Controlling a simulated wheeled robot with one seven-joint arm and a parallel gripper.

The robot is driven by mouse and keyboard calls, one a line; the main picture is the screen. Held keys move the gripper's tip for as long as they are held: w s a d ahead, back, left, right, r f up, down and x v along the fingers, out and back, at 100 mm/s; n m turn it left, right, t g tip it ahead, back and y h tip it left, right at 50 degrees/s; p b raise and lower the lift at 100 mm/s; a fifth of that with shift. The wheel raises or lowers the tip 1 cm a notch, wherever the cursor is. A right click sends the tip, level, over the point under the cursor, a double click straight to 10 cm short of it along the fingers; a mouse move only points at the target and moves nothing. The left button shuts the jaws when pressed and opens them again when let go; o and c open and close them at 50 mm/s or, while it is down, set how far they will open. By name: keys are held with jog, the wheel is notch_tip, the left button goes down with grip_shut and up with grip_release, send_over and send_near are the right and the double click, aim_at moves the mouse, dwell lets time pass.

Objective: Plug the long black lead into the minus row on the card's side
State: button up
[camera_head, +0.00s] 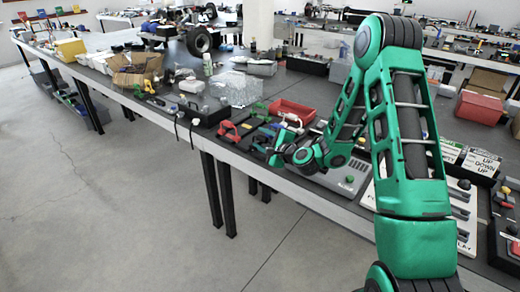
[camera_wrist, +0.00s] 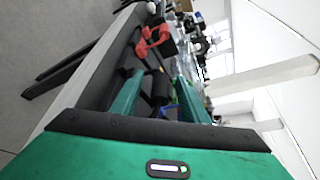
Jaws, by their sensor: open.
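My gripper (camera_head: 279,148) is above the front part of the long bench in the head view, next to red and black items. In the wrist view its two green fingers (camera_wrist: 158,88) stand apart, with dark items visible between and beyond them. I cannot tell whether any of these is the long black lead. Thin black cables (camera_head: 191,134) hang over the bench's front edge, left of my gripper; I cannot tell whether one is the lead. I cannot make out the card or a minus row in either view.
A red tray (camera_head: 292,111) lies behind my gripper, and a red clamp-like tool (camera_head: 228,131) lies left of it. A grey panel (camera_head: 345,178) is to the right. The red tool-like item (camera_wrist: 155,42) shows ahead in the wrist view. The floor (camera_head: 110,210) before the bench is clear.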

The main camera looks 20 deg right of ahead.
grip_shut()
dwell(0.3)
